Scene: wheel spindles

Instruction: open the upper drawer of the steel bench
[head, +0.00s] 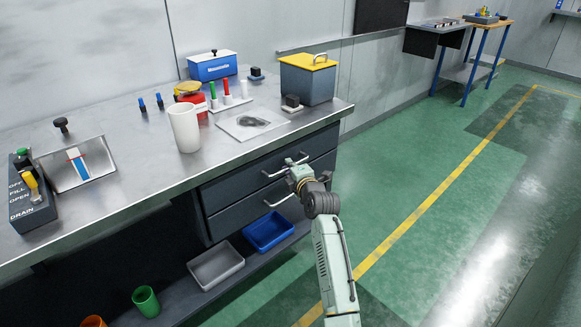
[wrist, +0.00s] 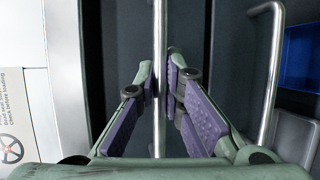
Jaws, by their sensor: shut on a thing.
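The steel bench (head: 95,205) has two dark drawers under the right part of its top. The upper drawer (head: 232,184) carries a metal bar handle (head: 272,174), and its front looks about flush with the lower drawer (head: 235,219). My gripper (head: 297,166) is at the right part of the upper handle. In the wrist view my gripper (wrist: 163,75) has its purple-padded fingers on both sides of the upright-looking bar (wrist: 159,30) and is shut on it. The lower drawer's handle (wrist: 272,75) shows apart at the right. The drawer's inside is hidden.
On the bench top are a white cup (head: 184,128), a yellow-lidded box (head: 308,80) and a switch box (head: 32,195). Grey (head: 215,267) and blue (head: 268,231) bins stand on the shelf below. The green floor to the right is clear.

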